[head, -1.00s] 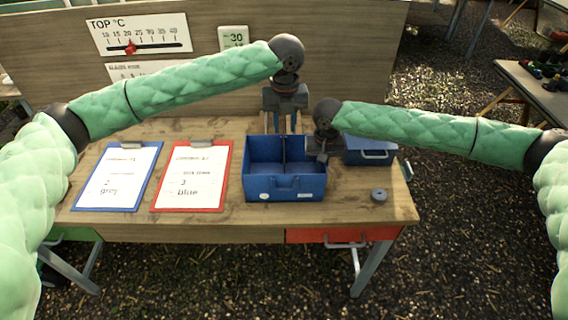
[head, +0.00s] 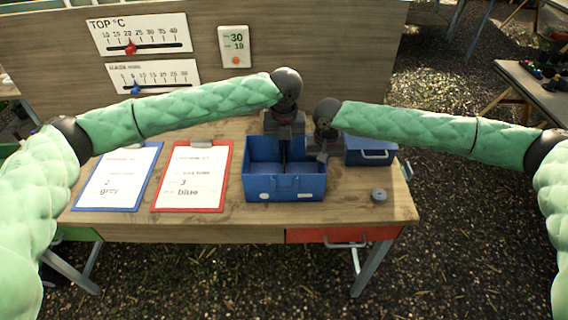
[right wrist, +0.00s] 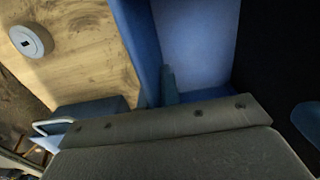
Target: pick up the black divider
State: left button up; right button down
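The black divider (head: 285,154) stands upright across the middle of the open blue bin (head: 285,189) on the table. Only a thin dark strip of it shows in the head view. A black surface on the right of the right wrist view may be the divider (right wrist: 277,55). My left gripper (head: 284,143) points down into the bin, right above the divider. Its fingers look apart; their tips are hard to make out. My right gripper (head: 321,155) is low at the bin's right wall. Its fingers are too dark to tell their opening, or whether they touch the wall.
A closed blue box (head: 369,151) stands right of the bin, close to my right gripper. A grey round piece (head: 379,195) lies at the right front. A red clipboard (head: 193,177) and a blue clipboard (head: 118,178) lie left. A panel with gauges stands behind.

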pick_arm(q)
jog(key=shift+w+f, duration=0.1)
jog(key=shift+f, duration=1.85)
grip_shut()
notch_tip(320, 180, up, 18)
pick_arm(e)
jog(key=c, duration=1.5)
grip_release()
jog(key=shift+c, duration=0.2)
jog(key=shift+r, duration=0.1)
